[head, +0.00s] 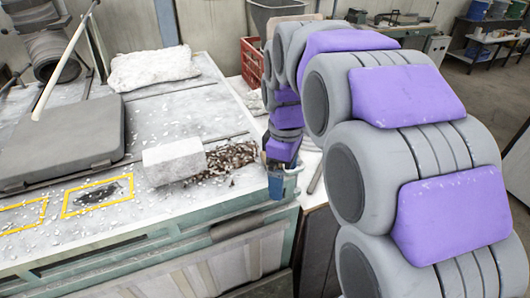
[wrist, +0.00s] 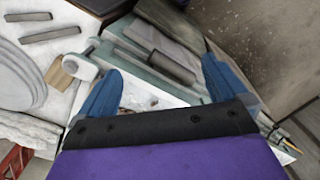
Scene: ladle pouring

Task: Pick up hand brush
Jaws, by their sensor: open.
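I cannot pick out the hand brush for certain. In the head view a pale block (head: 173,162) lies on the white bench top, with a brown and white speckled patch (head: 232,160) touching its right side; I cannot tell whether this patch is bristles or loose bits. My gripper (head: 283,183) is at the bench's front right corner, to the right of the patch and apart from it. In the wrist view my gripper (wrist: 163,88) shows two blue fingers spread wide, with nothing held between them. A light-brown piece (wrist: 61,77) lies left of the fingers, its kind unclear.
The bench (head: 60,240) has a dark slab (head: 65,140) and a white lumpy bag (head: 153,68) on it. A red crate (head: 252,62) stands behind my arm. In the wrist view a dark cylindrical bar (wrist: 172,68) lies beyond the fingers, and grey bars (wrist: 50,35) lie at upper left.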

